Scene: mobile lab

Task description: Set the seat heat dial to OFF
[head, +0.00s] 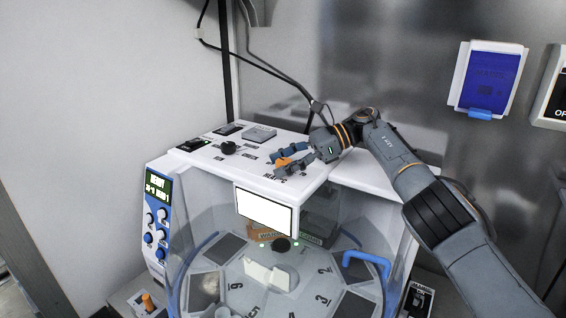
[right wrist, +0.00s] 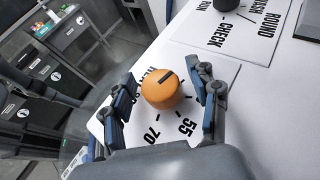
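The seat heat dial is an orange round knob (right wrist: 162,92) on the white top panel, with a dark pointer line on its top face. In the right wrist view the pointer runs toward the upper right; the numbers 55 and 70 are printed below the knob, and other lettering beside it is partly hidden. In the head view the dial (head: 284,162) shows as a small orange patch between the fingers. My right gripper (right wrist: 163,88) is open, with one finger on each side of the knob and small gaps visible. It also shows in the head view (head: 280,164). My left gripper is not in view.
A black knob (head: 229,147) sits farther left on the same white top panel (head: 217,163), near dark switches. Below is a clear-walled chamber with numbered plates and a blue handle (head: 367,262). A blue wall box (head: 489,77) hangs at the right.

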